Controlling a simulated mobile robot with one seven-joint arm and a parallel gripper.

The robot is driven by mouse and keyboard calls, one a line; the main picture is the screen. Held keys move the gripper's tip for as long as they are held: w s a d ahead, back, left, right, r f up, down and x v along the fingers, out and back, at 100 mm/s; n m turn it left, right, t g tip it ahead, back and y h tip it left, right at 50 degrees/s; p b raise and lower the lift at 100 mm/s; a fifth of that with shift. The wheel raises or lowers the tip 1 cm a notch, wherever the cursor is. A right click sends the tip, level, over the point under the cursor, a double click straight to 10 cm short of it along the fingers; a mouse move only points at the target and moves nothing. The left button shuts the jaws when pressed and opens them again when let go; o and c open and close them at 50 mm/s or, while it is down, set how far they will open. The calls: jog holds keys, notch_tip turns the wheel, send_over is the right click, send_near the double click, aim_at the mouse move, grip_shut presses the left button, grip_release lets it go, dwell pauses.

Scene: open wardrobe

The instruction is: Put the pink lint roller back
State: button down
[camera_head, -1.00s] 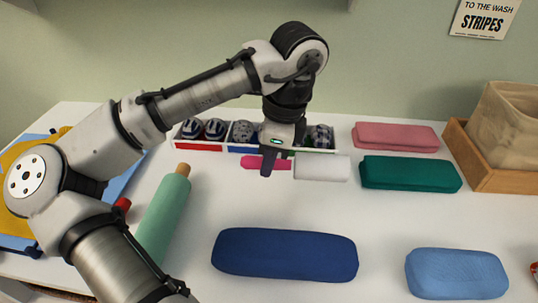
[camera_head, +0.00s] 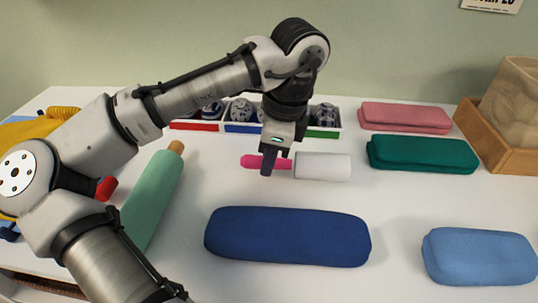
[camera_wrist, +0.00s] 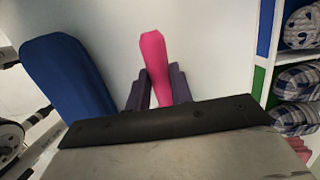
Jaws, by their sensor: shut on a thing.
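The pink lint roller has a pink handle (camera_head: 262,162) and a white roll (camera_head: 323,166). It lies level in the head view, with the roll to the right. My gripper (camera_head: 268,166) points down and is shut on the pink handle. In the wrist view the handle (camera_wrist: 154,60) sticks out between the two dark fingers (camera_wrist: 157,88). The white roll is out of the wrist view. Whether the roller touches the table or is held just above it I cannot tell.
A divided white tray (camera_head: 341,127) of patterned rolled items stands behind my gripper. A navy bundle (camera_head: 287,236) lies in front. Green (camera_head: 422,154), pink (camera_head: 405,117) and light blue (camera_head: 479,256) bundles lie right. A wooden box (camera_head: 484,138) stands far right. A green roll (camera_head: 153,197) lies left.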

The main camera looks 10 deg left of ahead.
jog(key=shift+f, duration=0.65)
dwell(0.4)
jog(key=c, duration=1.2)
grip_release()
jog(key=shift+o, duration=0.6)
jog(key=shift+r, duration=0.1)
notch_tip(320, 180, up, 9)
jog(key=p, duration=1)
